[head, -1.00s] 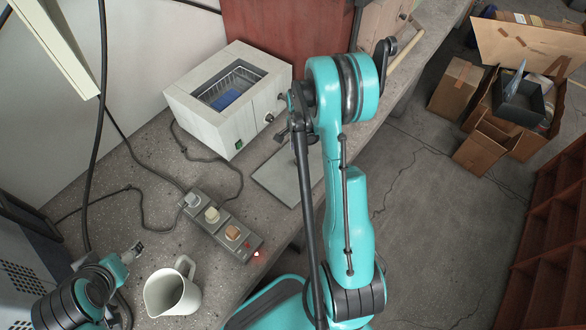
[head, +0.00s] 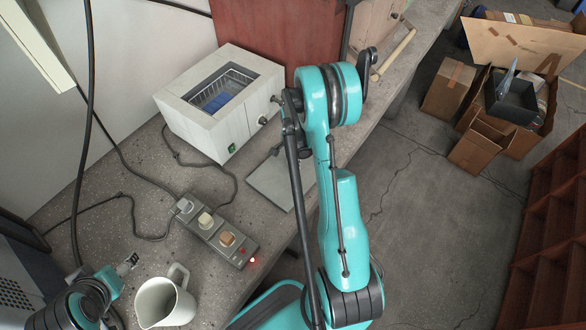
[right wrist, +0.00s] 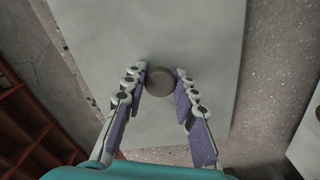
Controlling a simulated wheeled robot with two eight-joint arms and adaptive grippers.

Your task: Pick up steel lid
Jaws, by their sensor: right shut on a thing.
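The steel lid (head: 271,184) is a flat grey rectangular plate at the bench's right edge, partly hidden by my right arm in the head view. In the right wrist view, the lid (right wrist: 190,35) fills the middle, with a round dark knob (right wrist: 160,82) on top. My right gripper (right wrist: 160,72) has its fingers on both sides of the knob and is shut on it. Whether the lid is clear of the bench, I cannot tell. My left gripper (head: 130,261) is at the lower left, away from the lid; its jaw opening is too small to read.
A white water bath (head: 215,130) with an open top and wire basket stands behind the lid. A power strip (head: 217,234) with plugs and a cable lies left of the lid. A white jug (head: 165,302) stands at the front. Cardboard boxes (head: 447,90) are on the floor.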

